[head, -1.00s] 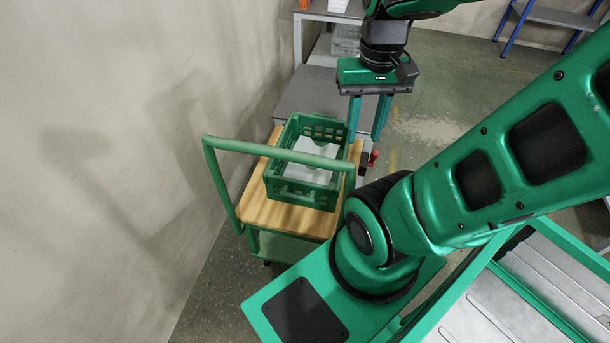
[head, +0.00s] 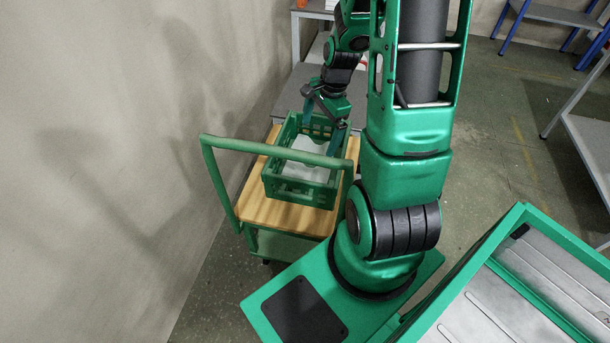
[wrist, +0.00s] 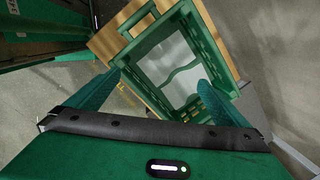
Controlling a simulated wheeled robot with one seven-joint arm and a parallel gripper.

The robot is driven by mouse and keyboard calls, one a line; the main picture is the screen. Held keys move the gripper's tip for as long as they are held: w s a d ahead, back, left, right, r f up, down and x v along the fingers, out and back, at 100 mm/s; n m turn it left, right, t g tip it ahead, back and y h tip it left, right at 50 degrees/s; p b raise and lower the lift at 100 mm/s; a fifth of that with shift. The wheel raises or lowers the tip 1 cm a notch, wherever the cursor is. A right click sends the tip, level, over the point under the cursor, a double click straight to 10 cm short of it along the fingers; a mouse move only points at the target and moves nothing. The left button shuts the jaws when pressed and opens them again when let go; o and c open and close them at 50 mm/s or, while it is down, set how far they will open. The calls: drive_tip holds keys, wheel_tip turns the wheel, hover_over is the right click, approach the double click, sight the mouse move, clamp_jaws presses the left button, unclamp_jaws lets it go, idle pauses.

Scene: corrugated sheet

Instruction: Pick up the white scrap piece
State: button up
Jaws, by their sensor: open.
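The white scrap piece (head: 307,158) lies inside a green crate (head: 295,190). In the wrist view the white piece (wrist: 178,74) shows as a pale sheet with a wavy edge line, within the crate's rim (wrist: 143,45). My gripper (head: 322,132) is at the far right side of the crate, close above its rim. It is open, and in the wrist view its two fingers (wrist: 160,92) spread apart with the crate between and beyond them. I cannot tell whether a finger touches the crate.
The crate stands on a cart's wooden top (head: 252,205). The cart's green handle (head: 275,150) arches across the near side. A wall (head: 120,130) is close on the left. A grey table (head: 300,90) stands behind the cart. A shelf (head: 592,140) is at right, with open floor between.

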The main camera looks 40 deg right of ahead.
drive_tip(key=w+f+m+t+y, duration=0.2)
drive_tip(key=w+f+m, duration=0.4)
drive_tip(key=f+m, duration=0.5)
drive_tip(key=n, duration=0.2)
hover_over(292, 169)
drive_tip(key=s+d, duration=0.1)
drive_tip(key=s, duration=0.2)
drive_tip(key=f, duration=0.7)
drive_tip(key=shift+w+d+f, duration=0.1)
drive_tip(key=shift+w, duration=0.1)
drive_tip(key=shift+d+x, duration=0.1)
drive_tip(key=shift+x, duration=1.2)
drive_tip(key=shift+d+x, duration=0.15)
drive_tip(key=shift+x, duration=1.1)
drive_tip(key=shift+w, duration=0.15)
drive_tip(key=c, duration=0.9)
drive_tip(key=shift+c, duration=0.2)
